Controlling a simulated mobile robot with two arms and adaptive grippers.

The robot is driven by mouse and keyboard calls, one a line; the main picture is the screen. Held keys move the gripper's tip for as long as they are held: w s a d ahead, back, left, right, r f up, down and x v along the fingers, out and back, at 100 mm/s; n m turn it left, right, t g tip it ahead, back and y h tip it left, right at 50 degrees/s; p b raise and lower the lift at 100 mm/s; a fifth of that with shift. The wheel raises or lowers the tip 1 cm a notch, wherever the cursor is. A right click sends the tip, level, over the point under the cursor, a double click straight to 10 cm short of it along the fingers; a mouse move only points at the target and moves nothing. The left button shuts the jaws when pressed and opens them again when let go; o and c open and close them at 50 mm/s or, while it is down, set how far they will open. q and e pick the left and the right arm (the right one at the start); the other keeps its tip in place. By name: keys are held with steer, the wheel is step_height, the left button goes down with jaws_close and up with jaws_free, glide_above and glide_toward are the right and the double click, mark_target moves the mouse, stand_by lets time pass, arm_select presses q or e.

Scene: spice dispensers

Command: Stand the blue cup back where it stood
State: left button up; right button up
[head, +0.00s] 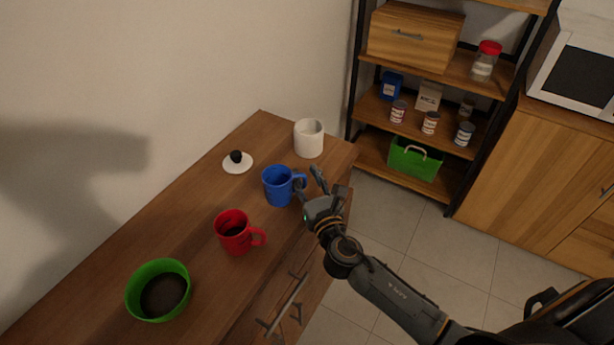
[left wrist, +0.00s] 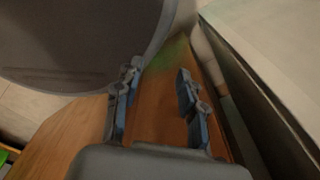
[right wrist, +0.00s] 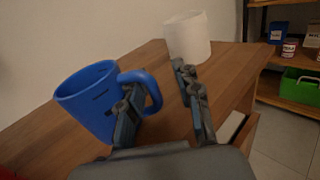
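The blue cup (head: 277,187) stands upright on the wooden cabinet top, between the white cup and the red cup, with its handle toward the right. It also shows at the left of the right wrist view (right wrist: 88,103). My right gripper (head: 312,186) is beside the handle with its fingers apart. In the right wrist view, one finger overlaps the handle loop and the other is off to the right; I cannot tell whether the first finger touches the handle. My left gripper (left wrist: 157,92) shows only in its own wrist view, open and empty.
A shelf unit (head: 440,72) with jars and boxes stands beyond. Bare wood lies along the wall side.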

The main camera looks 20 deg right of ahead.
steer(key=shift+r, duration=0.15)
steer(key=s+b, duration=0.1)
steer(key=s, duration=1.1)
steer(key=shift+a+b, duration=0.3)
steer(key=shift+b, duration=0.05)
